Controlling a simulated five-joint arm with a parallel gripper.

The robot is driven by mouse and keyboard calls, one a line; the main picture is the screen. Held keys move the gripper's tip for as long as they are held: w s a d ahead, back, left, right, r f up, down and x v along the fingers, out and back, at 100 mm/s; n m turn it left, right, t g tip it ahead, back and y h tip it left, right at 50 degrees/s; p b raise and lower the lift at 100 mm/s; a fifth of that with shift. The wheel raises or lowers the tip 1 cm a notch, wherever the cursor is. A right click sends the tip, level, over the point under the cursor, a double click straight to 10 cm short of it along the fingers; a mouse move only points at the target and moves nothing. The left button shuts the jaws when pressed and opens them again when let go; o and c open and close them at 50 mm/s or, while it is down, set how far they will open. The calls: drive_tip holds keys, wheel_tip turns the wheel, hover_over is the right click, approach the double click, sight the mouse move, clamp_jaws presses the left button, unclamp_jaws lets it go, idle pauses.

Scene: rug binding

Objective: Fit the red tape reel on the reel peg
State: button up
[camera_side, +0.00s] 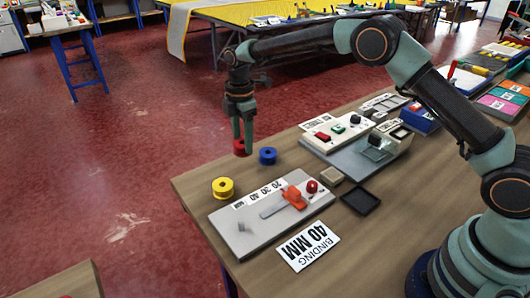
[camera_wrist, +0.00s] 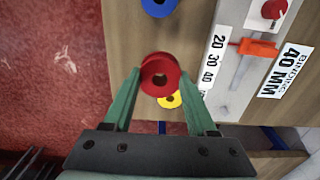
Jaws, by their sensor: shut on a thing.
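The red tape reel (camera_side: 239,148) is between the fingertips of my gripper (camera_side: 242,136), held in the air near the table's left corner. In the wrist view the red reel (camera_wrist: 148,76) shows its face and centre hole between the green fingers. A small grey post (camera_side: 242,226) stands at the left end of the pale plate (camera_side: 222,225); it looks like the reel peg. My gripper is above and behind it, well apart.
A yellow reel (camera_side: 223,188) and a blue reel (camera_side: 267,156) rest on the table near the plate. The plate carries an orange slider (camera_side: 294,197) and a red knob (camera_side: 312,187). A "BINDING 40 MM" card (camera_side: 308,247) lies in front. A machine (camera_side: 362,146) stands behind.

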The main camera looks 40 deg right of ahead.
wheel_tip(320, 180, up, 11)
hover_over(241, 222)
wheel_tip(241, 222, down, 8)
idle(0.4)
drive_tip(key=shift+f, duration=2.9)
drive_tip(key=shift+f, duration=1.8)
drive_tip(key=o, duration=1.4)
drive_tip(key=shift+o, duration=0.2)
